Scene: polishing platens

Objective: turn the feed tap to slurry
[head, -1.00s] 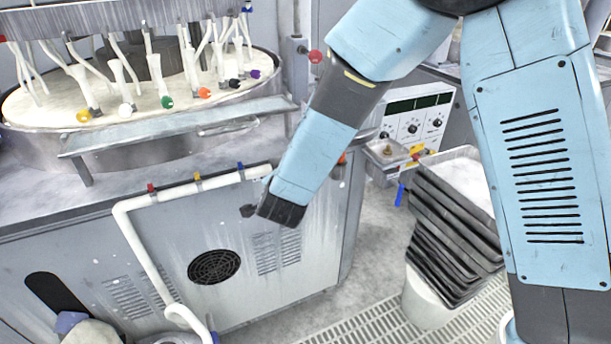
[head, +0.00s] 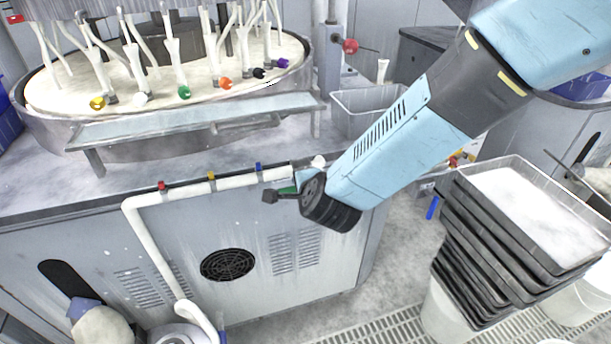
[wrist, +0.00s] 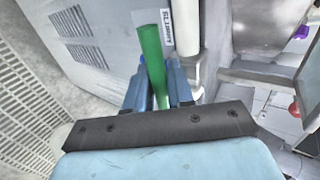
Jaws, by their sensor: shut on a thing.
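The feed tap's green handle (wrist: 152,62) stands between my fingers in the wrist view. My gripper (wrist: 157,84) is shut on it, with a blue finger on each side. A white label (wrist: 167,30) with dark lettering lies beside the handle's far end; I cannot read it surely. In the head view my gripper (head: 272,196) is at the right end of the white pipe (head: 230,181), in front of the cabinet.
The round platen (head: 60,92) with hoses and coloured knobs stands above the pipe. A stack of dark trays (head: 470,225) stands right of the cabinet. A grey bin (head: 345,113) sits behind my arm. Clear floor (head: 395,245) lies between cabinet and trays.

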